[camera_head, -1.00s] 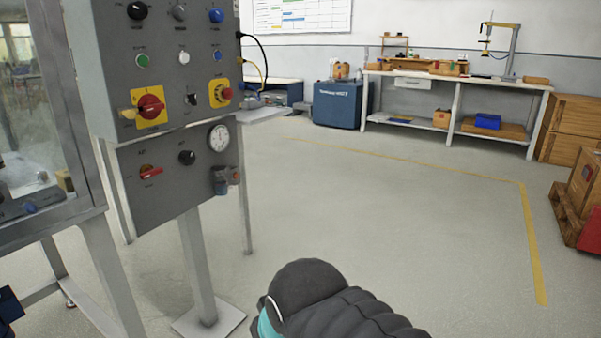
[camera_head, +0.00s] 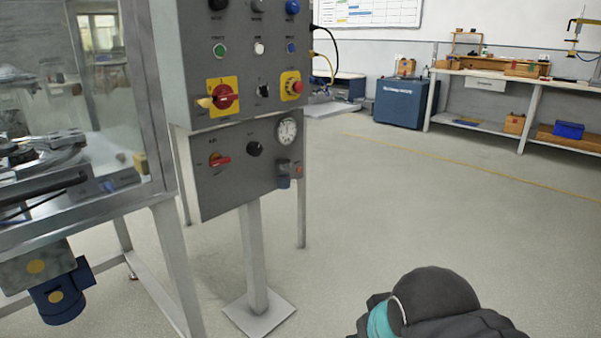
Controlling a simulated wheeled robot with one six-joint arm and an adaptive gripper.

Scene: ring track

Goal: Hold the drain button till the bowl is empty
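A grey control panel (camera_head: 185,60) stands on a post at the upper left. It carries a green button (camera_head: 219,50), a white button (camera_head: 259,48), blue knobs (camera_head: 292,7), a red rotary switch (camera_head: 224,97) on a yellow plate and a red mushroom button (camera_head: 294,87). The labels are too small to read, so I cannot tell which is the drain button. No bowl that I can make out is in view. My gripper itself is not in view.
A glass-walled machine (camera_head: 100,90) on a metal frame stands left of the panel, with a blue motor (camera_head: 62,295) below. The panel's post has a floor plate (camera_head: 259,315). A blue cabinet (camera_head: 404,103) and workbench (camera_head: 510,78) stand at the back. The floor between is clear.

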